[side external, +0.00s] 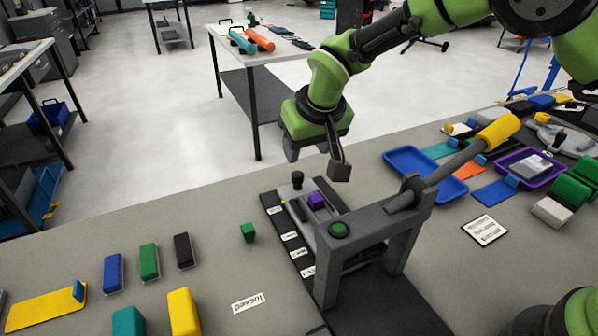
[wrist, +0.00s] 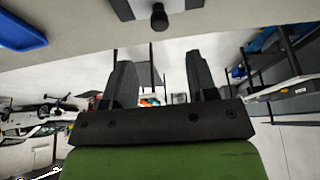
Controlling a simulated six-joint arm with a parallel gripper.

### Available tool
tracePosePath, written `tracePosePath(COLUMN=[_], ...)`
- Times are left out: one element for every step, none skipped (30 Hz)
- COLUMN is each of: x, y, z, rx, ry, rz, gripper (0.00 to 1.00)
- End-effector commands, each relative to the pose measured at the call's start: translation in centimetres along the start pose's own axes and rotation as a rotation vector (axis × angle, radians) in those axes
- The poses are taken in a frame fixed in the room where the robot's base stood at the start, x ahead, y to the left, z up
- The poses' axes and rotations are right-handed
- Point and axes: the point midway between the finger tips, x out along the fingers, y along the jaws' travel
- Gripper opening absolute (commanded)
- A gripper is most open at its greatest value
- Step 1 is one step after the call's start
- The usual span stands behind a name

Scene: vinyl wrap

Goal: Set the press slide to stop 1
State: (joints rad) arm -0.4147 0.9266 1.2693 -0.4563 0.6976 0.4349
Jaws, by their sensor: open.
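The press slide (side external: 298,203) is a grey carriage with a purple block (side external: 316,201) on it. It sits toward the far end of its dark track, away from the press frame (side external: 335,262). A black knob (side external: 298,180) stands upright at its far end; a black knob also shows at the top of the wrist view (wrist: 158,17). Stop labels (side external: 290,236) line the track's left side, their text too small to read. My gripper (side external: 316,164) is open and empty, above and slightly beyond the knob. Its two fingers (wrist: 160,65) are apart in the wrist view, with nothing between them.
The press lever with its yellow handle (side external: 497,131) reaches up to the right. A blue tray (side external: 408,160) lies to the right.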

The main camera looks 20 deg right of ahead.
Motion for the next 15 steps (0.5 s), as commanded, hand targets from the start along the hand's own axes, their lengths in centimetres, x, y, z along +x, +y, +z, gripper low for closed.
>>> tracePosePath(x=[0.6, 1.1, 1.8, 2.3, 2.9, 3.7, 4.2, 4.8, 5.5, 6.0, 6.5, 7.1, 7.4, 7.8, 8.2], y=[0.0, 0.1, 0.1, 0.1, 0.1, 0.1, 0.1, 0.1, 0.1, 0.1, 0.1, 0.1, 0.1, 0.1, 0.1], z=[0.0, 0.0, 0.1, 0.1, 0.1, 0.1, 0.1, 0.1, 0.1, 0.1, 0.1, 0.1, 0.1, 0.1, 0.1], rx=[0.001, 0.001, 0.001, 0.002, 0.002, 0.002, 0.001, 0.001, 0.0, 0.0, 0.0, 0.001, 0.001, 0.001, 0.002], ry=[-0.001, -0.002, -0.003, -0.003, -0.004, -0.003, -0.002, -0.003, -0.002, -0.001, -0.002, -0.002, -0.001, -0.001, -0.001], rz=[0.001, 0.001, 0.001, 0.001, 0.001, 0.001, 0.001, 0.001, 0.0, 0.0, 0.0, 0.0, -0.001, -0.001, -0.001], gripper=[0.53, 0.53, 0.53, 0.53, 0.53, 0.53, 0.53, 0.53, 0.53, 0.53, 0.53, 0.53, 0.53, 0.53, 0.53])
